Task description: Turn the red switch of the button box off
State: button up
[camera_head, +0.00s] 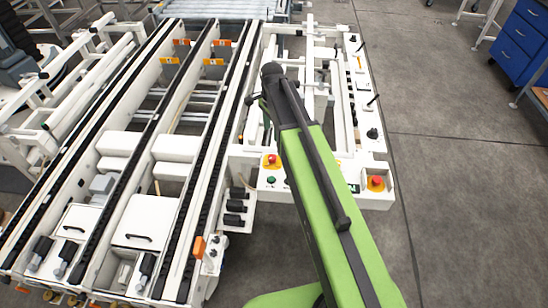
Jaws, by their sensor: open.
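A white button box (268,190) stands at the front end of the white machine, left of my green arm. It carries a red knob (271,160) on a yellow base and a green button (271,180) below it. A second red knob (376,183) on a yellow base sits at the front right corner of the machine, right of my arm. I cannot tell the turn position of either red knob. My gripper (258,103) is at the far end of my arm, beyond the first red knob and apart from it. It is mostly hidden by the arm's dark end joint, and nothing shows held in it.
White conveyor rails with black chains (140,125) fill the left side. A white machine rail with dark levers (358,85) runs along the right. A blue drawer cabinet (520,45) stands at the far right. The grey floor (460,180) to the right is clear.

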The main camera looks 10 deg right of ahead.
aim_at(272, 157)
notch_tip(272, 157, down, 16)
jog(key=b, duration=1.4)
jog(key=shift+r, duration=0.35)
